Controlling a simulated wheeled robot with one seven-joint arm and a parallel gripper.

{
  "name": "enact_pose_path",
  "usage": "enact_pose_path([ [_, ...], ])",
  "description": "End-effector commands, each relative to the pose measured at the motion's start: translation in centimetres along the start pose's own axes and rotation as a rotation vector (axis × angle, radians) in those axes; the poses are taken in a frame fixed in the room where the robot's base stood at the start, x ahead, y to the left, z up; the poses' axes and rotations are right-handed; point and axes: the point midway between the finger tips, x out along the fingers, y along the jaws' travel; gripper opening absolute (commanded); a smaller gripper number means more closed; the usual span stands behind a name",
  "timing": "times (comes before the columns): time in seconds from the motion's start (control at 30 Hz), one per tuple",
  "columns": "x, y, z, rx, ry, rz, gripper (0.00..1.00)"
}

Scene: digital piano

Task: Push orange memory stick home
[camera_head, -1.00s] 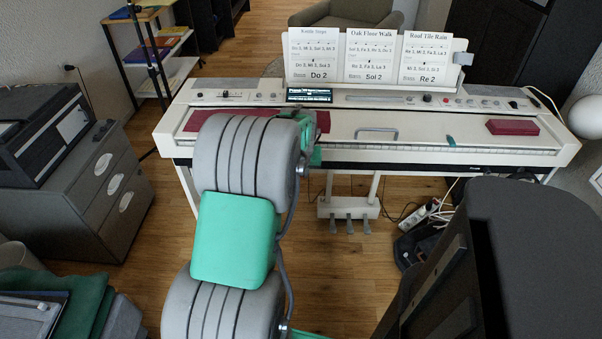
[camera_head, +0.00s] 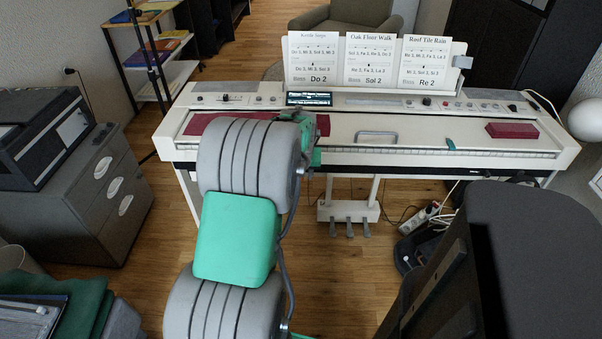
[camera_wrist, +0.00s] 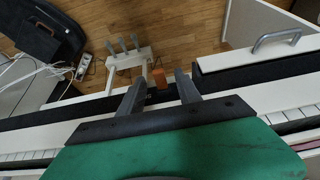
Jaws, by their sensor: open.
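The orange memory stick (camera_wrist: 159,78) shows in the wrist view as a small orange block at the front edge of the white digital piano, between my fingers. How deep it sits in its socket cannot be told. My gripper (camera_wrist: 159,88) is open, one dark finger on each side of the stick, with a visible gap to the left finger and a smaller one to the right. Whether either finger touches it is unclear. In the head view my grey and green arm hides the gripper and the stick. The digital piano (camera_head: 480,118) spans the head view.
A metal handle (camera_head: 376,135) stands on the piano's cover, and a dark red box (camera_head: 511,130) lies at its right. Below are the pedals (camera_head: 349,212) and a power strip (camera_head: 418,217) with cables. Grey drawers (camera_head: 100,190) stand at the left.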

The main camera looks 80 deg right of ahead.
Motion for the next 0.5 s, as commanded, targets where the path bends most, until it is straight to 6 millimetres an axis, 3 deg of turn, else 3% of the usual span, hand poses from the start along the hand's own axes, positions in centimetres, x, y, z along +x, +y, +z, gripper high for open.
enact_pose_path([
  [0.23, -0.3, 0.0, -0.1, 0.0, 0.001, 0.0, 0.4],
  [0.5, -2.5, 0.0, -0.1, 0.0, 0.0, 0.0, 0.4],
])
